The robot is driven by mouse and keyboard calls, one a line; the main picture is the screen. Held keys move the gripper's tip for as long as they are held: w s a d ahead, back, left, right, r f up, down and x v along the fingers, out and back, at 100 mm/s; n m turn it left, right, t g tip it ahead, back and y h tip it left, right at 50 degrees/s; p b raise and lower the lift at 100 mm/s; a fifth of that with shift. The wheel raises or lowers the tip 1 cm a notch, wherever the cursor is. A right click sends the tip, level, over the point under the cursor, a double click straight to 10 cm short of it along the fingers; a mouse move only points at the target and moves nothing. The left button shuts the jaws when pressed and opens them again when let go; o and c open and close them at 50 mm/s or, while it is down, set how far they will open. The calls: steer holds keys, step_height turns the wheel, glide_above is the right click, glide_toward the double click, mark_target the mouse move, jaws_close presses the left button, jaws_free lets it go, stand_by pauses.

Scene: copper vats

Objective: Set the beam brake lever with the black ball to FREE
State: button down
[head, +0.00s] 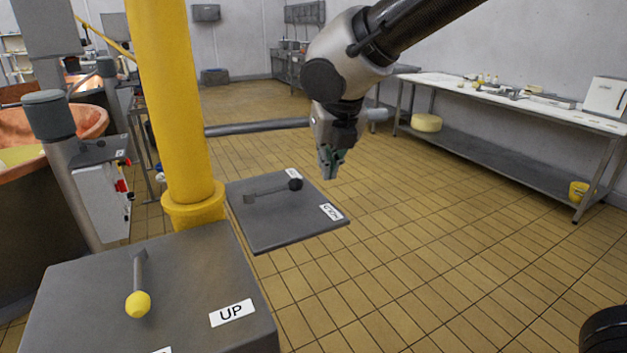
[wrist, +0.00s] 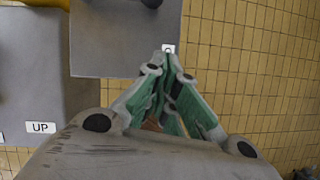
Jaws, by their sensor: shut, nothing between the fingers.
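My gripper (head: 329,174) is shut and empty, pointing down, to the right of the ball in the head view. In the wrist view the closed fingertips (wrist: 166,58) overlap the plate's edge, and the ball (wrist: 152,3) is cut off at the top.
A second grey box (head: 185,280) in front carries a lever with a yellow ball (head: 138,304) and an UP label (head: 232,313). The yellow post (head: 180,110) stands left of the plate. A copper vat (head: 75,125) is far left. Tiled floor right of the plate is clear.

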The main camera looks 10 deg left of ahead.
mark_target(281, 189)
steer(key=w+a+f, duration=0.1)
steer(key=f, duration=0.1)
steer(key=w+a+f+n+y, duration=0.1)
steer(key=f, duration=0.2)
steer(key=w+a+f+n+t+y, duration=0.1)
steer(key=f, duration=0.2)
steer(key=shift+w+a, duration=0.25)
steer(key=shift+a, duration=0.1)
steer(key=shift+w+a+f, duration=0.45)
steer(key=shift+w+a, duration=0.2)
steer(key=shift+w, duration=0.1)
steer(key=shift+w+a+f, duration=0.45)
steer(key=shift+w+a, duration=0.15)
steer(key=shift+w, duration=0.15)
steer(key=shift+w, duration=0.1)
